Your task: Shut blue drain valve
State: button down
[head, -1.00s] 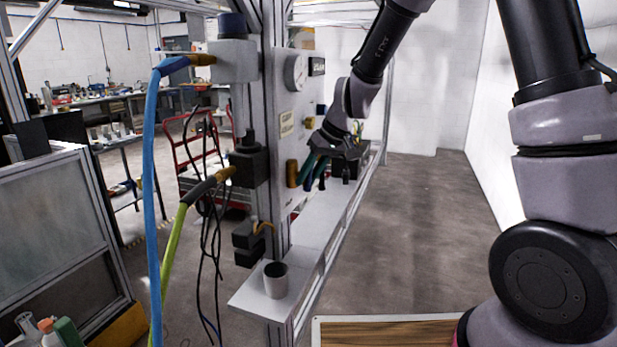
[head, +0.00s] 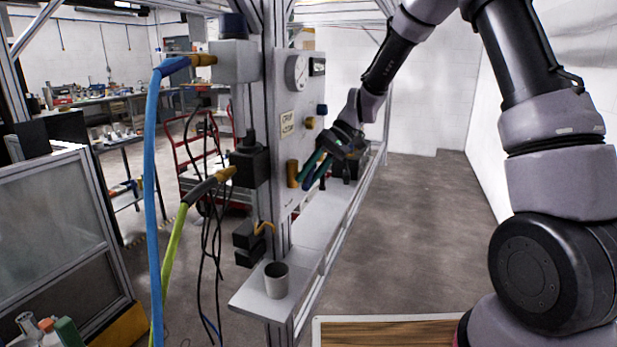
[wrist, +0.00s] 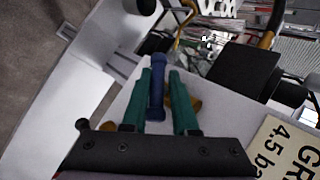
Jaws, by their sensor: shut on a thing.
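The blue drain valve handle (wrist: 157,88) is a rounded blue bar between my green fingers in the wrist view. My gripper (wrist: 160,78) is shut on it, with one finger along each side. A brass-yellow part (wrist: 193,103) shows behind the fingers. In the head view my gripper (head: 306,182) is low at the upright panel (head: 292,103), beside a brass cylinder (head: 292,173). The valve's base is mostly hidden there by my fingers.
A white shelf (head: 308,222) runs below the panel and holds a grey cup (head: 276,281) at its near end. A gauge (head: 296,72), a blue knob (head: 322,109) and a brass knob (head: 309,123) are above my gripper. Open floor lies to the right.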

jog(key=g, duration=0.1)
jog(key=m+g+y, duration=0.1)
jog(key=g+y, duration=0.1)
jog(key=g, duration=0.1)
jog(key=shift+w+d+f+m, duration=0.2)
jog(key=shift+d+m, duration=0.05)
jog(key=shift+m, duration=0.05)
jog(key=shift+s+m+g+y, duration=0.1)
jog(key=shift+m+g+y, duration=0.3)
jog(key=shift+g+y, duration=0.3)
jog(key=c, duration=0.8)
grip_release()
jog(key=shift+o, duration=0.2)
jog(key=shift+a, duration=0.1)
jog(key=shift+r, duration=0.1)
jog(key=v, duration=1)
jog(key=shift+w+d, duration=0.3)
jog(key=shift+w, duration=0.05)
